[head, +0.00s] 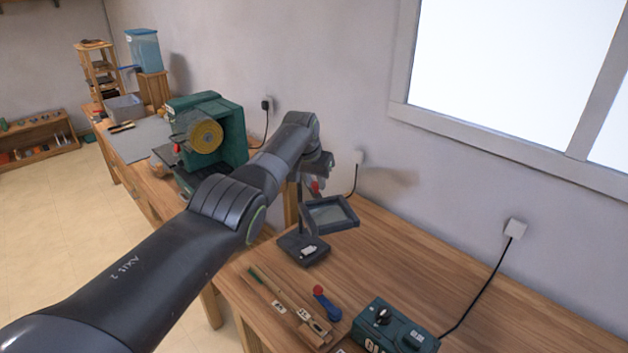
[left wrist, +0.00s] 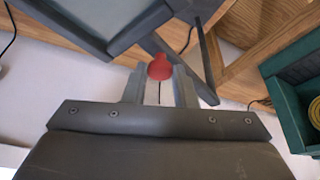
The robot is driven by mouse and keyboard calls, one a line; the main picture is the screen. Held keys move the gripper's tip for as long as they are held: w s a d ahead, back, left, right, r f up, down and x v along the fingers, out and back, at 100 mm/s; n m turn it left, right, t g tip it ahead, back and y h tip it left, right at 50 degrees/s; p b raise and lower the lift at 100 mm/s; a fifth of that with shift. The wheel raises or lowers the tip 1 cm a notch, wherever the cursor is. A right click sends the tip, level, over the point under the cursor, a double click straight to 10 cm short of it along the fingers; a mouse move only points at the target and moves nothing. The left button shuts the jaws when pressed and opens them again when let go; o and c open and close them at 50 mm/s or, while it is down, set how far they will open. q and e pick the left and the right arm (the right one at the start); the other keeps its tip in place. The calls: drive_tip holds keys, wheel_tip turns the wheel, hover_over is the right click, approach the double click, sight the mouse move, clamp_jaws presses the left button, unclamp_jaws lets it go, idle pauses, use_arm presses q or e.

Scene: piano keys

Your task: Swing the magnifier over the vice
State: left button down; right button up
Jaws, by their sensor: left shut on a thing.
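The magnifier (head: 330,214) is a dark square frame with a grey pane, held on a post above a dark base (head: 303,250) on the wooden bench. My left gripper (head: 316,178) is at the back of the frame, shut on the magnifier's red knob. In the left wrist view the red knob (left wrist: 160,67) sits at the fingertips, with the dark frame (left wrist: 95,32) just beyond. A small wood and metal item (head: 314,328) at the bench's front may be the vice; I cannot tell surely. My right gripper is out of view.
A blue-handled tool with a red end (head: 326,303) and a green box (head: 393,328) lie at the bench's front. A green machine with a yellow wheel (head: 206,137) stands at the left. The bench's right part (head: 450,285) is mostly clear, crossed by a cable.

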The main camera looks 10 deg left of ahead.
use_arm(q)
drive_tip(key=c, duration=1.6)
unclamp_jaws()
drive_tip(key=shift+w+d+r, duration=0.1)
drive_tip(key=shift+r, duration=0.05)
drive_tip(key=o, duration=0.4)
drive_tip(key=shift+d, duration=0.1)
drive_tip(key=shift+o, duration=0.2)
drive_tip(key=shift+v, duration=1.25)
drive_tip(key=b+v, duration=0.5)
drive_tip(key=v, duration=0.9)
drive_tip(key=shift+s+r, duration=0.25)
drive_tip(key=shift+r, duration=0.05)
drive_tip(key=shift+f, duration=0.1)
